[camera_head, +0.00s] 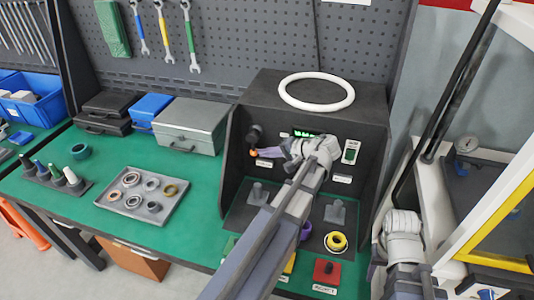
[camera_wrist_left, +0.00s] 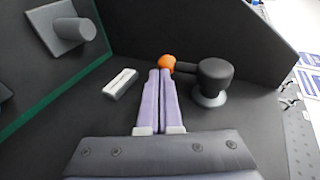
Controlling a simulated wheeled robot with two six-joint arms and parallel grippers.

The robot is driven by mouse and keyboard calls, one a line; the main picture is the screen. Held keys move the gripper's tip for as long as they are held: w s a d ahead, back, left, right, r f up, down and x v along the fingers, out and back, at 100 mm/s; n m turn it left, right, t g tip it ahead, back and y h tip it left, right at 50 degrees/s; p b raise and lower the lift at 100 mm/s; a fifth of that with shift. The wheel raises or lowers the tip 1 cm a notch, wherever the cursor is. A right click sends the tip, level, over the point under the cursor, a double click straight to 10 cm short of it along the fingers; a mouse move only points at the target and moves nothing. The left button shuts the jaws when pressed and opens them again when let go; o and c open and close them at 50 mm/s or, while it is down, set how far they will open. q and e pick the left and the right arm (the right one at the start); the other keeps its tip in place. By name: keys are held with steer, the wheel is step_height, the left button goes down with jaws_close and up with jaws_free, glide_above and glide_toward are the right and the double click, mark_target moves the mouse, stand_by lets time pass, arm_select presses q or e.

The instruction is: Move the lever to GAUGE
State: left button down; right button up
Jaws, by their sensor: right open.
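The lever has a black round hub (camera_wrist_left: 214,76) and an orange ball knob (camera_wrist_left: 167,62) on its short arm. In the head view, the orange knob (camera_head: 254,151) sits on the dark panel at the left of the test box, just below the black hub (camera_head: 254,134). My left gripper (camera_wrist_left: 160,73) has its two purple fingers together, tips at the knob's near side; whether they touch it is unclear. A white label plate (camera_wrist_left: 120,84) lies left of the fingers; its text is unreadable. My right gripper (camera_head: 376,269) is low at the right, partly hidden, away from the lever.
A white ring (camera_head: 316,92) lies on top of the test box. Grey posts (camera_head: 335,212) stand inside it, with a yellow ring (camera_head: 336,242) and red button box (camera_head: 327,271) in front. A parts tray (camera_head: 170,208) and grey case (camera_head: 190,126) are at the left.

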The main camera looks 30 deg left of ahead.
stand_by(0.5)
arm_select(q)
steer(key=p+v, duration=0.3)
steer(key=v, duration=0.4)
steer(key=shift+d+p, duration=0.3)
steer(key=shift+d, duration=0.05)
steer(key=shift+r, duration=0.1)
steer(key=s+d+f+m+h, duration=0.2)
steer(key=s+d+f+h, duration=0.1)
steer(key=d, duration=0.5)
steer(key=s+d+f+m+h, duration=0.1)
steer(key=s+d+f+h, duration=0.3)
steer(key=s+d, duration=0.3)
steer(key=s+d+f+m+h, duration=0.2)
steer(key=s+d+f+h, duration=0.2)
steer(key=d, duration=0.7)
steer(key=shift+s+f+m, duration=0.3)
steer(key=shift+s+f, duration=0.05)
steer(key=shift+s, duration=0.05)
